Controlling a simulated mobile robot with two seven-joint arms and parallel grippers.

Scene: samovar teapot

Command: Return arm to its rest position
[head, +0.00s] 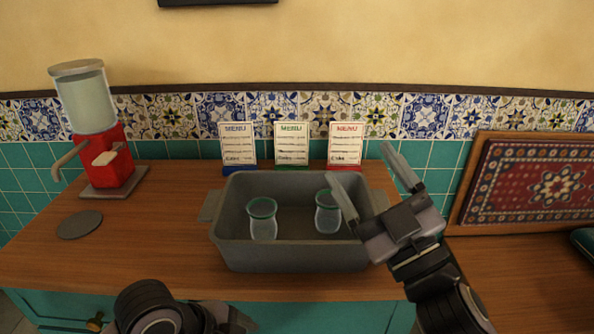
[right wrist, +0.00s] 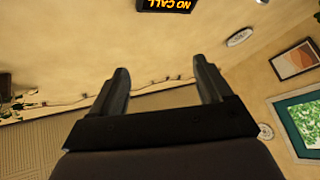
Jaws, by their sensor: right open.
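My right gripper (head: 372,168) is open and empty in the head view. It is raised in front of the right side of a grey bin (head: 290,257) on the wooden counter and hides part of that side. In the right wrist view its two fingers (right wrist: 162,88) stand apart with nothing between them, against wall and ceiling. At the bottom of the head view, dark links of my left arm show at the lower left; the left gripper's fingers cannot be made out.
Two green-rimmed glass jars, left (head: 263,220) and right (head: 327,214), stand inside the bin. Three menu cards (head: 291,146) stand behind it. A red dispenser (head: 110,160) and a grey disc (head: 80,224) are at left. A framed carpet panel (head: 530,185) leans at right. Counter between disc and bin is clear.

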